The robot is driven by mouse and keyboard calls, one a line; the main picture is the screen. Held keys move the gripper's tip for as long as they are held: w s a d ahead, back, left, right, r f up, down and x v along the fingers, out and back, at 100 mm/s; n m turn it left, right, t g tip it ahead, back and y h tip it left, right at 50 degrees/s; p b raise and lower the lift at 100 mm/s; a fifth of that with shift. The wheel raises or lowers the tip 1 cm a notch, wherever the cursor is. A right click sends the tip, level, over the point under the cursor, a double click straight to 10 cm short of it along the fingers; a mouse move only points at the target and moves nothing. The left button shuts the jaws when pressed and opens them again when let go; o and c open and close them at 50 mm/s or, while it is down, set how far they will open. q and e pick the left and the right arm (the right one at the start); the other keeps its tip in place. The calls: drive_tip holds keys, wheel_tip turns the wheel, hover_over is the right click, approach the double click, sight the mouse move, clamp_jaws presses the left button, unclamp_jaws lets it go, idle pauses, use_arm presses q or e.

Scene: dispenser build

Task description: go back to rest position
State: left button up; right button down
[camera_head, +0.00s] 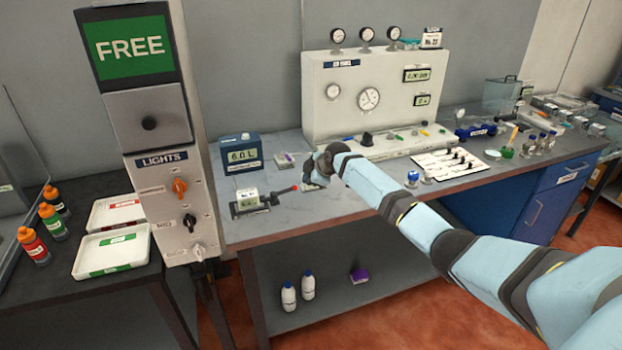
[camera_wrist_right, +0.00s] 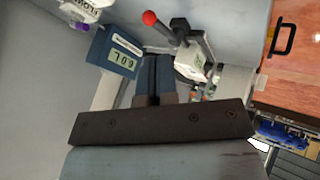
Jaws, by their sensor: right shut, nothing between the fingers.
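My right arm reaches in from the lower right of the head view, over the grey bench. My right gripper (camera_head: 314,182) is above the bench top, just right of a lever's red knob (camera_head: 295,188). It is shut and empty, and its closed fingers (camera_wrist_right: 155,72) also show in the wrist view. The lever belongs to a small clamp-like device with a white display (camera_head: 247,199). In the wrist view the red knob (camera_wrist_right: 150,18) is beyond the fingertips, apart from them. My left gripper is not in view.
A blue meter (camera_head: 241,154) stands behind the device. A grey gauge panel (camera_head: 365,95) stands at the back. A switch column (camera_head: 160,140) with a green FREE sign is at the left, beside white trays (camera_head: 112,250) and bottles. Small glassware stands at the bench's right.

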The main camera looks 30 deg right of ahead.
drive_tip(key=shift+w+a, duration=0.1)
drive_tip(key=shift+f, duration=0.15)
drive_tip(key=shift+m, duration=0.4)
drive_tip(key=s+a+f, duration=0.2)
drive_tip(key=a+f, duration=0.1)
drive_tip(key=s+a+f, duration=0.3)
drive_tip(key=f, duration=0.1)
drive_tip(key=s+a+f, duration=0.3)
drive_tip(key=f, duration=0.1)
drive_tip(key=shift+s, duration=0.15)
drive_tip(key=s+a+f+m+t, duration=0.1)
drive_tip(key=s+a+f, duration=0.3)
drive_tip(key=s, duration=0.5)
drive_tip(key=s+a+f+m+y+p, duration=0.1)
drive_tip(key=s+a+f+m, duration=0.1)
drive_tip(key=s+a, duration=0.5)
drive_tip(key=s+a+f+m+t, duration=0.15)
drive_tip(key=s+a, duration=0.25)
drive_tip(key=s, duration=0.6)
drive_tip(key=s+a+r+m, duration=0.1)
drive_tip(key=s+a+r, duration=0.1)
drive_tip(key=s, duration=0.4)
drive_tip(key=s+a+r+m, duration=0.2)
drive_tip(key=s, duration=0.5)
drive_tip(key=shift+t+p, duration=0.35)
